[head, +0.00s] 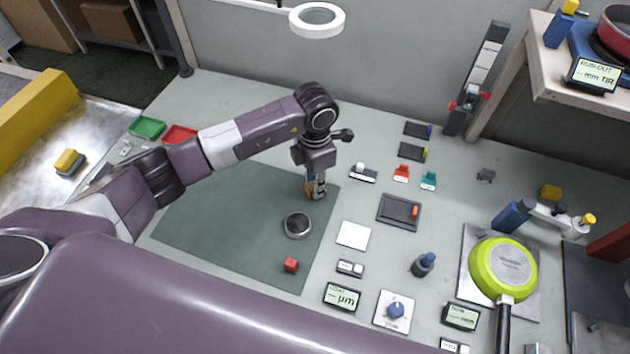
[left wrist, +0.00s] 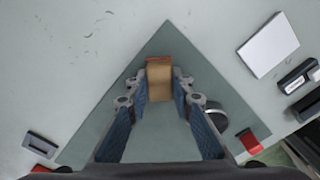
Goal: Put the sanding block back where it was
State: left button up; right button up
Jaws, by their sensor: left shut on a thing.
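The sanding block (left wrist: 159,82) looks tan with a reddish-orange far edge in the left wrist view. It sits between the fingertips of my left gripper (left wrist: 160,90), which is shut on it. In the head view the left gripper (head: 317,190) points down over the right part of the dark green mat (head: 215,215). Only a small brown sliver of the block (head: 309,188) shows beside the fingers there. I cannot tell whether the block touches the mat. My right gripper is not in view.
A white square (head: 353,234) and a dark tray (head: 399,212) lie to the right. A green pan (head: 503,266) lies farther right. The mat's left part is clear.

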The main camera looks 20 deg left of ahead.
pick_arm(q)
jog(key=shift+f, duration=0.1)
jog(key=shift+f, duration=0.15)
jog(key=o, duration=1)
jog(key=shift+r, duration=0.25)
notch_tip(320, 180, up, 12)
jog(key=b, duration=0.3)
jog(key=shift+b, duration=0.35)
